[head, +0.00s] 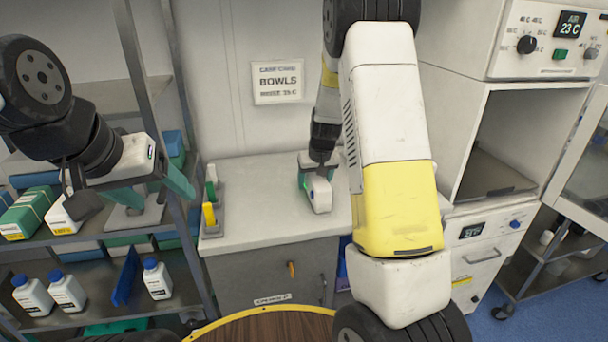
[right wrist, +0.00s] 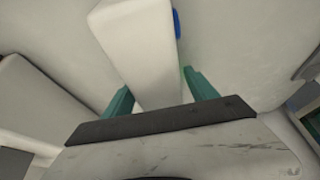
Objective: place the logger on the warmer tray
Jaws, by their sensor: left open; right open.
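A white block-shaped object (head: 320,196), which looks like the logger, stands on the counter at the back wall. In the right wrist view the white block (right wrist: 138,45) shows a blue spot on its right side. My right gripper (right wrist: 160,95) is open, with one teal finger on each side of the block; contact cannot be told. In the head view my right arm partly hides this gripper (head: 312,175). The warmer's open compartment at right has a dark tray (head: 492,178) with nothing visible on it. My left gripper (head: 150,192) is open and empty before the shelves.
Shelves at left hold boxes and white bottles (head: 158,280). The warmer's door (head: 580,160) stands open at right. A round wooden top (head: 265,330) is at the front.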

